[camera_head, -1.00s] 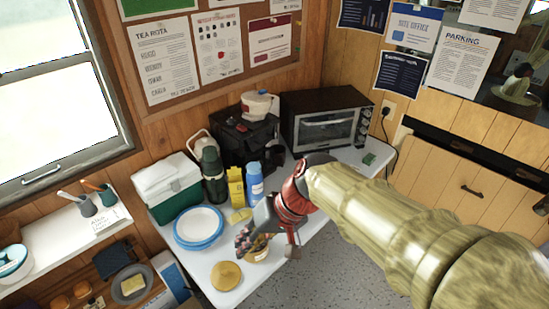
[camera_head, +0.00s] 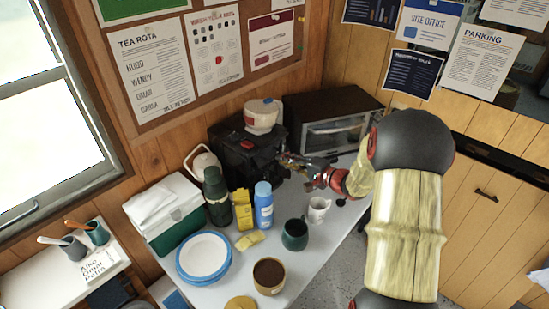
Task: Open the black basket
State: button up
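A black machine (camera_head: 228,155), seemingly a coffee maker, stands at the back of the white table, left of the oven. The black basket appears to be part of its front, but I cannot make out its edges or whether it is open. My gripper (camera_head: 284,160) is at the machine's right front, with its fingers pointing left toward it. The fingertips overlap the dark front in the picture, and I cannot tell whether they touch it. They are too small and dark to show whether they are open or shut.
A white and red container (camera_head: 262,117) sits on the machine. A toaster oven (camera_head: 330,112) stands right of it. In front are a blue bottle (camera_head: 263,207), yellow carton (camera_head: 242,210), green flask (camera_head: 217,197), white mug (camera_head: 318,209), dark green mug (camera_head: 294,236) and open tin (camera_head: 268,277).

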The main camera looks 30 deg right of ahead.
aim_at(274, 157)
jog(key=shift+b+x, duration=0.45)
jog(key=shift+x, duration=2.25)
grip_shut()
jog(key=shift+a, duration=0.1)
jog(key=f+b+v, duration=0.2)
jog(key=b+v, duration=0.1)
jog(key=v, duration=1)
jog(key=shift+s+f, duration=0.25)
jog(key=shift+f, duration=0.15)
grip_release()
